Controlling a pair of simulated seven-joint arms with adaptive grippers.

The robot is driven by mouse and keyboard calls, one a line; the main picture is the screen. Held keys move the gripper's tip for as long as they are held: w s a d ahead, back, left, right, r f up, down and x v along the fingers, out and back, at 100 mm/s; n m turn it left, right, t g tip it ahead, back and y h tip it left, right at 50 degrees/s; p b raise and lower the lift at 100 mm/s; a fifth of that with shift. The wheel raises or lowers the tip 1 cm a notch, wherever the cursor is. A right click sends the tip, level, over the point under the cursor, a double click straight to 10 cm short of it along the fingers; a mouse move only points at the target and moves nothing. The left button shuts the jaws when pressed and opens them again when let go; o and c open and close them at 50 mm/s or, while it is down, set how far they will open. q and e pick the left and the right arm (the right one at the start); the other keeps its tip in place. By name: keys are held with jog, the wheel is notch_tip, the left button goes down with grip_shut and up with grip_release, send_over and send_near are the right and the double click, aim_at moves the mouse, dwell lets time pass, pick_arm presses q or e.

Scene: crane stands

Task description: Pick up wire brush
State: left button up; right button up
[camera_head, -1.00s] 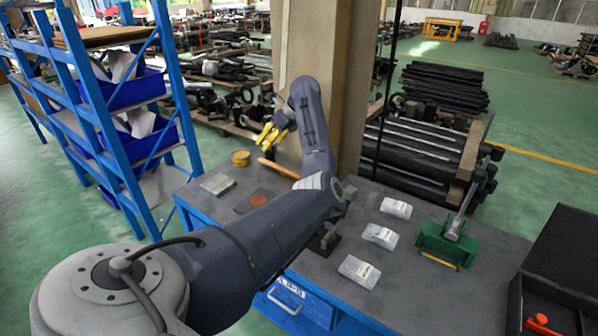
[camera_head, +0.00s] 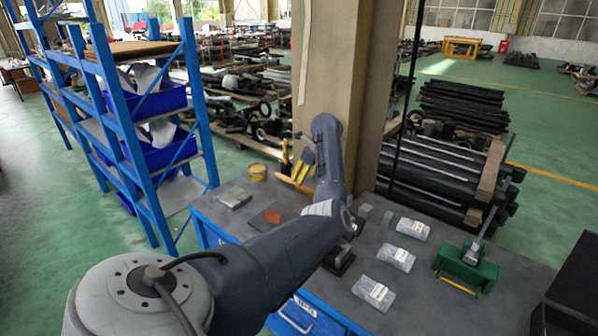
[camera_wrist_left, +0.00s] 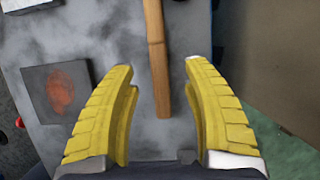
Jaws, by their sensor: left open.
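The wire brush shows as a long wooden handle (camera_head: 294,186) lying on the grey workbench. In the left wrist view the handle (camera_wrist_left: 156,50) runs from the top edge down between my fingers; the bristle end is not visible. My left gripper (camera_head: 296,168) has yellow fingers and is just above and behind the handle in the head view. In the left wrist view the left gripper (camera_wrist_left: 160,70) is open, one finger on each side of the handle, with gaps on both sides. I cannot tell its exact height above the bench. My right gripper is not in view.
A dark plate with a reddish patch (camera_head: 272,217), a yellow tape roll (camera_head: 258,172) and a grey block (camera_head: 235,200) lie left of the brush. A pillar (camera_head: 345,60) stands right behind the bench. Labelled packs (camera_head: 396,257) and a green vise (camera_head: 466,269) are to the right.

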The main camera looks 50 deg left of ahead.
aim_at(296, 186)
pick_arm(q)
jog(key=shift+x, duration=3.3)
jog(key=shift+s, duration=0.1)
jog(key=shift+d, duration=0.1)
grip_shut()
